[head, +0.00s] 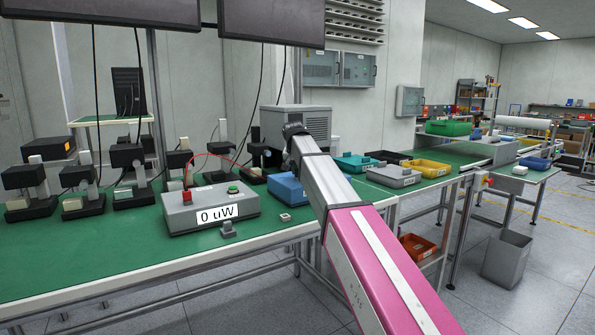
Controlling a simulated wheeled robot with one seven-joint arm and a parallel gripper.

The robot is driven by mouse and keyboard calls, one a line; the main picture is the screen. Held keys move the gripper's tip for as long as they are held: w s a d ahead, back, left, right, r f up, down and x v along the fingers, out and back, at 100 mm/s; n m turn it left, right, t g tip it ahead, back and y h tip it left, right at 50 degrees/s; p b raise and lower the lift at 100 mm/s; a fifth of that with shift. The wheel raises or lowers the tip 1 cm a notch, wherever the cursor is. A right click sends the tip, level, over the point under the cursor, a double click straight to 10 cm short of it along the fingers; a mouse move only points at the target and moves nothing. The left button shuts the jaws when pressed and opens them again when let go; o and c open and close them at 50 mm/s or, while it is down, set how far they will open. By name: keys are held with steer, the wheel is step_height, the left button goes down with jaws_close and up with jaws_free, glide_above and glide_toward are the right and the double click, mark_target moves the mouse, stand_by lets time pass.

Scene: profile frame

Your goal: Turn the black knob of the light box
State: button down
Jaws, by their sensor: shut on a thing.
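The grey vented box (318,122), which I take for the light box, stands at the back of the green bench, right behind the end of my arm. My gripper (288,138) is at its front in the picture, shut on the black knob. The fingertips and the knob are hidden by my wrist and arm, so the knob's turn cannot be seen. A grey meter box (178,222) with a red and a green button reads "0 uW" on its white display.
Several black optical mounts (38,180) stand on the left of the green bench (60,255). A blue box (287,188) sits just left of my arm. Teal (352,162) and yellow (428,168) trays lie to the right. Dark monitors (268,22) hang above. The bench's front left is clear.

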steer(key=n+y, duration=0.1)
steer(key=n, duration=0.3)
steer(key=shift+n+y, duration=0.4)
steer(key=n, duration=0.2)
steer(key=n+g+y, duration=0.1)
steer(key=n, duration=0.1)
steer(key=shift+n+y, duration=0.3)
steer(key=n+g+y, duration=0.1)
steer(key=n, duration=0.3)
steer(key=shift+n+g+y, duration=0.4)
steer(key=shift+n+g, duration=0.4)
steer(key=shift+n, duration=1.3)
steer(key=c, duration=1.1)
jaws_free()
steer(key=shift+r, duration=0.1)
